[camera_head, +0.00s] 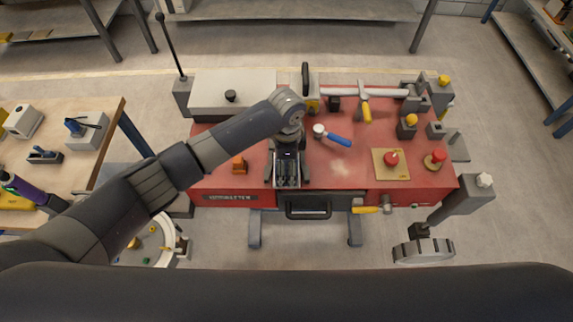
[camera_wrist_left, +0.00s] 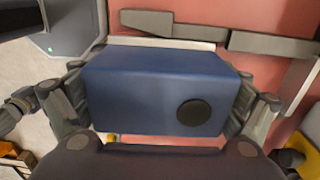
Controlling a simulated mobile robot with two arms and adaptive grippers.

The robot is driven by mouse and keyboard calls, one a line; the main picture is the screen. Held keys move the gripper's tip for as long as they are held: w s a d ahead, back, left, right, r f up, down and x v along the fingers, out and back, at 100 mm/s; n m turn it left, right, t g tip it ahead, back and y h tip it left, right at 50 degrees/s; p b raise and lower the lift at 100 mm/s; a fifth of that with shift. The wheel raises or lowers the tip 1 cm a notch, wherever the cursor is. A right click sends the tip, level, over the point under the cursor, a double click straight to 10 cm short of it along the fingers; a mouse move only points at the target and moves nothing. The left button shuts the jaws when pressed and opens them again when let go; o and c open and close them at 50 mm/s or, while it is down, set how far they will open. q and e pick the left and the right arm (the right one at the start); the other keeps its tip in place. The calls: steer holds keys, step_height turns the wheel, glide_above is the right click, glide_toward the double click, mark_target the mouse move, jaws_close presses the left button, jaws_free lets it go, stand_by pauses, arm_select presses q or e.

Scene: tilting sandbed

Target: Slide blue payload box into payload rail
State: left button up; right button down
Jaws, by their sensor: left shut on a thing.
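My left gripper (camera_head: 287,180) points down over the front middle of the red sandbed (camera_head: 225,180). In the left wrist view it is shut on the blue payload box (camera_wrist_left: 150,88), with a finger on each side. The box has a round black spot on its face. In the head view the box is mostly hidden by the gripper. Grey bars (camera_wrist_left: 270,42) and a pale strip run along the box's upper edge in the wrist view; I cannot tell whether they are the payload rail or touch the box. My right gripper is not in view.
A blue-handled tool (camera_head: 338,140) lies just right of the gripper. A red button on a tan plate (camera_head: 391,172) is further right. An orange part (camera_head: 238,165) sits to the left. A wooden table (camera_head: 90,120) stands at far left. A black handle (camera_head: 308,207) is on the front edge.

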arm_select(q)
steer(key=shift+w+d+b, duration=0.1)
steer(key=shift+w+b, duration=0.8)
steer(key=shift+w, duration=0.6)
steer(key=shift+w, duration=0.1)
steer(key=shift+w+b, duration=0.75)
steer(key=shift+w, duration=0.05)
steer(key=shift+w+b, duration=0.45)
steer(key=shift+w, duration=0.15)
